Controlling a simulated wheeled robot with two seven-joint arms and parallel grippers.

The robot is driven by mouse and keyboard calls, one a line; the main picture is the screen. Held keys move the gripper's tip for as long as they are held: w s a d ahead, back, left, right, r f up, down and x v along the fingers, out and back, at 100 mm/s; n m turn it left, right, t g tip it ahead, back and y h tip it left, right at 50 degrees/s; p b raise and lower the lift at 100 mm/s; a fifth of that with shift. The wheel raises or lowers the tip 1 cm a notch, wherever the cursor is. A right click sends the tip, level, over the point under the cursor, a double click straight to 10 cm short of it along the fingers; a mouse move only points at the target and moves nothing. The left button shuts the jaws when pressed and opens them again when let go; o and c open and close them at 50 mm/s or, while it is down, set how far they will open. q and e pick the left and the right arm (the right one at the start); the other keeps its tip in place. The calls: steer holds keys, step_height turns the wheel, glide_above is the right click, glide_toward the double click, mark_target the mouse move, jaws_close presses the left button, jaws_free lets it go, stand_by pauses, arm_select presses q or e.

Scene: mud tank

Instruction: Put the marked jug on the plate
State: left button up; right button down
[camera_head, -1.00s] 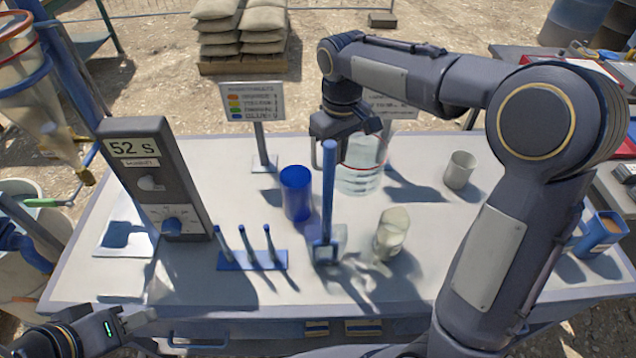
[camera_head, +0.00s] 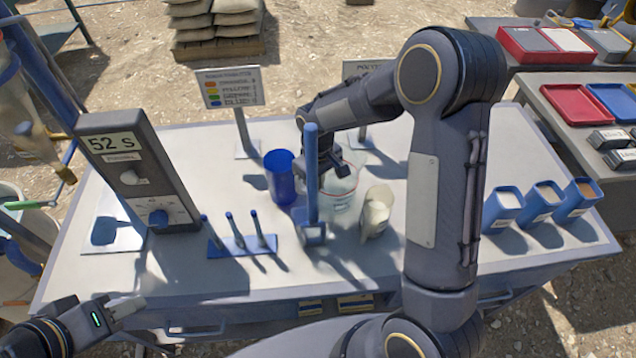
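The marked jug (camera_head: 343,199) is clear, with red lines around it. It stands out near the middle of the white table, partly behind a blue upright post. My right gripper (camera_head: 328,168) is at the jug's upper left side and appears shut on it; the post and the gripper hide the contact. I cannot tell whether the jug's base touches the table. A pale square plate (camera_head: 128,242) with a dark blue patch lies at the table's left, beside the grey timer box. My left gripper (camera_head: 128,306) is low at the left front edge, empty; its finger gap is unclear.
The timer box (camera_head: 140,170) reads 52 S. Several blue containers (camera_head: 541,202) stand right. A sign (camera_head: 230,88) stands behind.

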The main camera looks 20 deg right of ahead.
steer(key=shift+f, duration=0.65)
steer(key=shift+f, duration=0.25)
steer(key=c, duration=1.6)
jaws_free()
steer(key=shift+r, duration=0.1)
steer(key=shift+c, duration=0.2)
